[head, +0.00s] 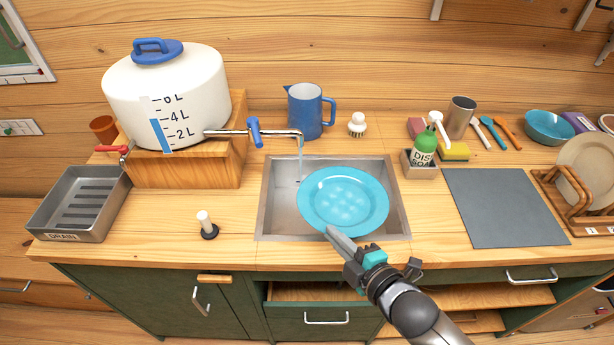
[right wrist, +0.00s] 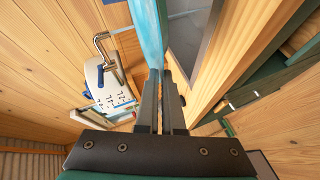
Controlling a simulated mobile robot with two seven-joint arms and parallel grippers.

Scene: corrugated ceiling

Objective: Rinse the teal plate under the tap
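The teal plate (head: 342,200) is held over the metal sink (head: 268,210), its face with several pale, foam-like patches showing. My right gripper (head: 334,234) is shut on the plate's near rim. In the right wrist view the plate (right wrist: 149,35) shows edge-on between the fingers (right wrist: 161,95). The tap (head: 280,132) has a blue handle and comes from the white water tank (head: 190,95). A thin stream of water (head: 300,160) falls from its spout, at the plate's upper left; whether it touches the plate is unclear. My left gripper is not in view.
A blue jug (head: 305,112) and a white brush (head: 357,124) stand behind the sink. A green soap bottle (head: 424,150) and sponge are at its right, beside a grey mat (head: 505,205) and wooden rack (head: 572,210). A drain tray (head: 80,200) and stopper (head: 206,224) are left.

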